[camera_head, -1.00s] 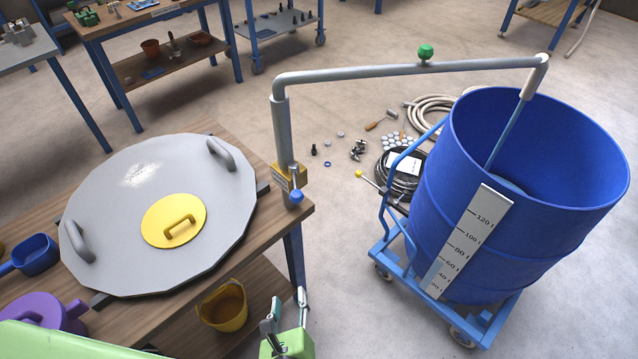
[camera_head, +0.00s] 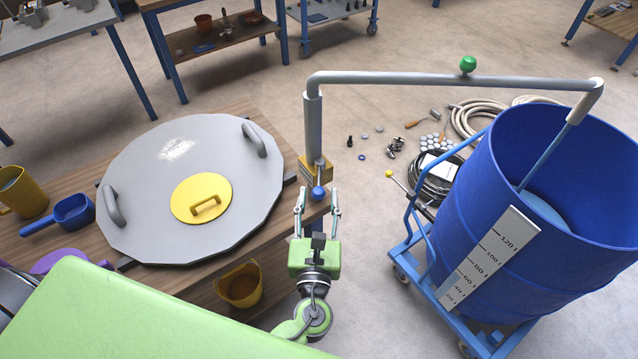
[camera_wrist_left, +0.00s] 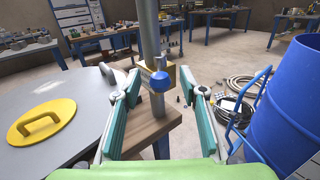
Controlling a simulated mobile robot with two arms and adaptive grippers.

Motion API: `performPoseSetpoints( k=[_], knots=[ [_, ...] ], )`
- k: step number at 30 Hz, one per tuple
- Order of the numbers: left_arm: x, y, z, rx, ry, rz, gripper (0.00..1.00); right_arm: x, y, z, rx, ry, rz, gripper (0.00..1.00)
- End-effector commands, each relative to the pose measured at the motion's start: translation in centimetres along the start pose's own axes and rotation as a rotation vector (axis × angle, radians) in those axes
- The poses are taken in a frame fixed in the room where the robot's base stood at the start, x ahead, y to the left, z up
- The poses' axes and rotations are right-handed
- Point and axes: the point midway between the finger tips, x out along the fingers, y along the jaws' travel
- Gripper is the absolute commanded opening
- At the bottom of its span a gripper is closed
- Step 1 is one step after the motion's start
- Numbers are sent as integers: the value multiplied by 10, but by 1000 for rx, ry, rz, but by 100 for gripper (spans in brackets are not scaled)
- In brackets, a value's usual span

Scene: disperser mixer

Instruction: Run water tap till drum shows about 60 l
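The grey water tap (camera_head: 430,79) rises from a yellow base and reaches over the blue drum (camera_head: 480,215). A pale blue stream (camera_head: 545,155) runs from its spout to the lighter water surface (camera_head: 546,212) inside. The tap lever's blue knob (camera_head: 319,193) is at the base; it also shows in the left wrist view (camera_wrist_left: 159,82). The white scale (camera_head: 495,255) on the drum is marked up to 120 l; I cannot read a level on it. My left gripper (camera_head: 318,200) is open, its fingers on either side of the knob, no clear contact. My right gripper is out of view.
A grey round lid (camera_head: 150,205) with a yellow cap lies on the wooden table beside the tap. A yellow bucket (camera_head: 240,285) is on the lower shelf. The drum stands on a blue trolley (camera_head: 420,265). Hoses (camera_head: 470,118) and small parts lie on the floor behind.

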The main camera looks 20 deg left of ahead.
Motion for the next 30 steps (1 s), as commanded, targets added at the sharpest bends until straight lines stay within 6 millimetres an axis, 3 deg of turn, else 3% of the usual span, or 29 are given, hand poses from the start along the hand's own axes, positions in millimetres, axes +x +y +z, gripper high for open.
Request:
performPoseSetpoints(
  k=[6, 17, 22, 30],
  knots=[
    [26, 0, 1, -1, 0, 0, 38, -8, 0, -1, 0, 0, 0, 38],
    [30, 0, -1, -1, 1, 1, 38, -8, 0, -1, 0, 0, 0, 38],
    [30, 0, -1, -1, 1, 1, 0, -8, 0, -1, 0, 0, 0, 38],
    [32, 1, -1, -2, 1, 8, 0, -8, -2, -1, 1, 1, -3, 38]
  ],
)
